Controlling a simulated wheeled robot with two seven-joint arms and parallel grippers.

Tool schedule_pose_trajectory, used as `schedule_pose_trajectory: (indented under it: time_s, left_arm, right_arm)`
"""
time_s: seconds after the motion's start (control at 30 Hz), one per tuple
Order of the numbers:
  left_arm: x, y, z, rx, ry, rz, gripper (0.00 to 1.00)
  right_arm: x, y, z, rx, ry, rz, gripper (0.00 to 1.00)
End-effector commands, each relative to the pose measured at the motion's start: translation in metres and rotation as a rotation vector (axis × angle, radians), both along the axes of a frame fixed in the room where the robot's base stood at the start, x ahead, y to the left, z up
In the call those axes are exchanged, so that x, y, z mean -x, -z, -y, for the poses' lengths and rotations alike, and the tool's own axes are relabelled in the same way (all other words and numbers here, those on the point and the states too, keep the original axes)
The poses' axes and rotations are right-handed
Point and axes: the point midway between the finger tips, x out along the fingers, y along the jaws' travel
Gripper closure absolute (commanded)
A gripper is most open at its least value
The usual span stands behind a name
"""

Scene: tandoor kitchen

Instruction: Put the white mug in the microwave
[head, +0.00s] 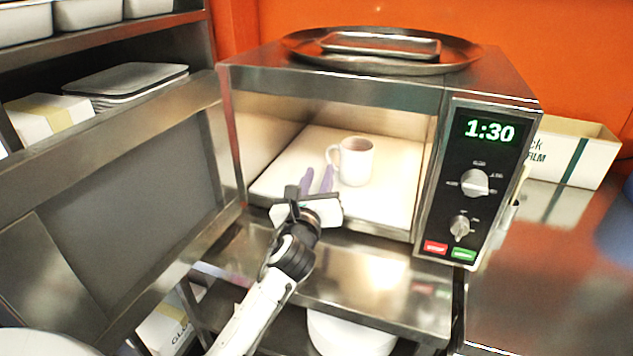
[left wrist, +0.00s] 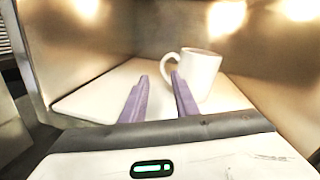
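The white mug (head: 355,161) stands upright on the white floor plate inside the microwave (head: 482,86), its handle toward the left. The microwave door (head: 130,200) is swung wide open to the left. My left gripper (head: 317,181) reaches in at the front of the cavity, left of the mug and in front of it. Its two purple fingers are apart with nothing between them. In the left wrist view the mug (left wrist: 202,76) stands beyond and right of the fingers (left wrist: 161,100), apart from them. My right gripper is not in view.
A round metal tray (head: 300,45) with a smaller tray on it lies on top of the microwave. The control panel reads 1:30. A film box (head: 570,150) stands on the steel counter to the right. Shelves with stacked trays (head: 125,80) are at the left.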

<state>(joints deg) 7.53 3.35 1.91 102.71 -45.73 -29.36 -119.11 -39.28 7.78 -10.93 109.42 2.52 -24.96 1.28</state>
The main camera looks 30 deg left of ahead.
Motion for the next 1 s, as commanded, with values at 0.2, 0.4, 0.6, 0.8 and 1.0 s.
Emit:
schedule_pose_trajectory:
  time_s: [0.2,0.4,0.6,0.8,1.0]
  left_arm:
    - [0.023,0.000,0.010,0.001,0.000,0.000,0.72]
    - [0.026,0.000,0.011,0.001,0.000,0.000,0.72]
    - [0.026,0.000,0.011,0.001,0.000,0.000,0.72]
    - [0.026,0.000,0.011,0.001,0.000,0.001,0.72]
    - [0.026,0.000,0.011,0.000,0.000,0.001,0.72]
  right_arm:
    - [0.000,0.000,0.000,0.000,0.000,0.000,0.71]
    - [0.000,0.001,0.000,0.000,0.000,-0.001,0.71]
    - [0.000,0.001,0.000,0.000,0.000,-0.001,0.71]
    - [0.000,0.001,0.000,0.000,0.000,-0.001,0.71]
    - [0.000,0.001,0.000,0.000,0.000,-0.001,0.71]
